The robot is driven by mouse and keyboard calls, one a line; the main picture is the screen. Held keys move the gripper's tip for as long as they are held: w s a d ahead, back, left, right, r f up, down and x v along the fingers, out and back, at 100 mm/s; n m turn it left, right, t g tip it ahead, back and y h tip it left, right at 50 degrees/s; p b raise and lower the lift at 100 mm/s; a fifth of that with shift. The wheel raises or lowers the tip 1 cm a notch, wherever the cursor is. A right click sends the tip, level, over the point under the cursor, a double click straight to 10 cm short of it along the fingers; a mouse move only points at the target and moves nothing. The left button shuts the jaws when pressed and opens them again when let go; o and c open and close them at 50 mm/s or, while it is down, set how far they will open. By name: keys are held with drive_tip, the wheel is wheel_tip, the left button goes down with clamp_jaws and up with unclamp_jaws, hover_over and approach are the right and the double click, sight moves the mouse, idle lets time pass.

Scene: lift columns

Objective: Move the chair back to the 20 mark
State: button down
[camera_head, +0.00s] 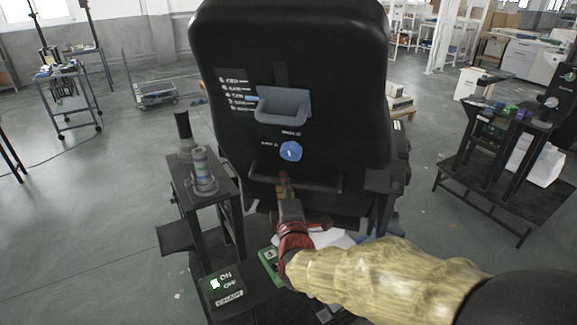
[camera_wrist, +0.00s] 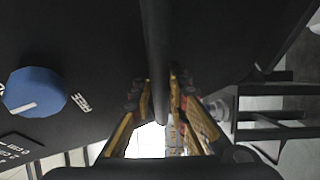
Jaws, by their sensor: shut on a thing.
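The chair (camera_head: 290,50) has a tall black back that fills the middle of the head view. A column of white scale marks (camera_head: 238,92) is on its left; the numbers are too small to read surely. A small blue pointer (camera_head: 251,99) lies near the lower marks. A blue knob (camera_head: 291,151) with a white line sits below; it also shows in the wrist view (camera_wrist: 35,92). My gripper (camera_head: 284,182) is shut on the black bar (camera_head: 322,185) across the lower back. In the wrist view the bar (camera_wrist: 155,50) runs between the fingers (camera_wrist: 157,100).
A black stand (camera_head: 210,215) with a joystick (camera_head: 184,130) and a striped cylinder (camera_head: 202,168) is close on the left. A green-lit box (camera_head: 222,284) is below. A dark table (camera_head: 505,140) stands at right. Left floor is mostly clear.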

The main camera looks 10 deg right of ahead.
drive_tip(key=shift+s+f, duration=0.15)
drive_tip(key=shift+f, duration=0.05)
drive_tip(key=c, duration=1.8)
unclamp_jaws()
drive_tip(key=shift+r, duration=0.1)
drive_tip(key=shift+o, duration=0.4)
drive_tip(key=s, duration=1.1)
drive_tip(key=shift+s+a+f, duration=0.25)
drive_tip(key=shift+s+a, duration=0.15)
drive_tip(key=shift+a, duration=0.05)
